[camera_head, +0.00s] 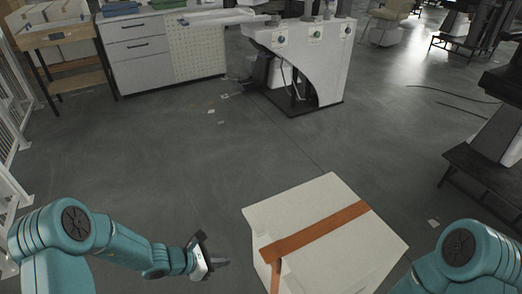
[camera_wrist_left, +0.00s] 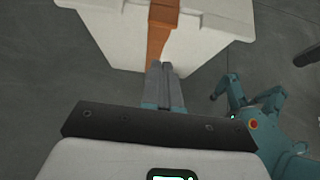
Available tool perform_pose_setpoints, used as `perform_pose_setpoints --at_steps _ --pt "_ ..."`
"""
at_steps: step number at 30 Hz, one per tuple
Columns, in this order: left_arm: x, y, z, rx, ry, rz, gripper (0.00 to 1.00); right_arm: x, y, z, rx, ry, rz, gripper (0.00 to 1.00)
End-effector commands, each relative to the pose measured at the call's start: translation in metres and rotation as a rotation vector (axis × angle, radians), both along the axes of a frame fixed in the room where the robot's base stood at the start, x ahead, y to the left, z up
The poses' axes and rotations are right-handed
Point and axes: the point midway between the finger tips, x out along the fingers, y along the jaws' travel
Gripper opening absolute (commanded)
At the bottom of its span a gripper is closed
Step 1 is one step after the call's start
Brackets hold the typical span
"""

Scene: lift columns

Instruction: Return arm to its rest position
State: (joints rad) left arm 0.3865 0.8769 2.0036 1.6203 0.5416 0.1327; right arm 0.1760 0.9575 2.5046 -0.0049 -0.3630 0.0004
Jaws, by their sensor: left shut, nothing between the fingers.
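My left arm comes in from the left in the head view, bent at the elbow. Its gripper (camera_head: 219,262) is shut and empty, pointing right, a little left of a white box. In the left wrist view the shut fingers (camera_wrist_left: 161,72) point toward the box. My right arm (camera_head: 458,250) shows only in part at the lower right of the head view. Its gripper is out of the frame there.
The white box (camera_head: 309,206) with an orange-brown strap (camera_head: 318,232) stands just in front of me, between my arms. A white console (camera_head: 312,58) stands farther off. A cabinet (camera_head: 139,50) and wooden table (camera_head: 58,37) stand at back left. The grey floor between is mostly clear.

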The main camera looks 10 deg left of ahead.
Motion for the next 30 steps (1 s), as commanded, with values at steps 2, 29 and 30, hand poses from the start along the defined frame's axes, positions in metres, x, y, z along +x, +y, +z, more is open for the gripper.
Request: perform_pose_setpoints --at_steps 2,29,30 --pt "-0.013 -0.006 0.0 0.029 0.012 -0.058 0.0 0.0 0.0 0.006 0.0 0.0 0.0 0.0" --pt "-0.203 -0.045 0.033 0.742 -0.713 -1.667 0.0 0.0 0.0 0.095 0.0 0.0 0.0 0.0" --pt "-0.203 -0.045 0.033 0.742 -0.713 -1.667 0.0 0.0 0.0 0.095 0.0 0.0 0.0 0.0"
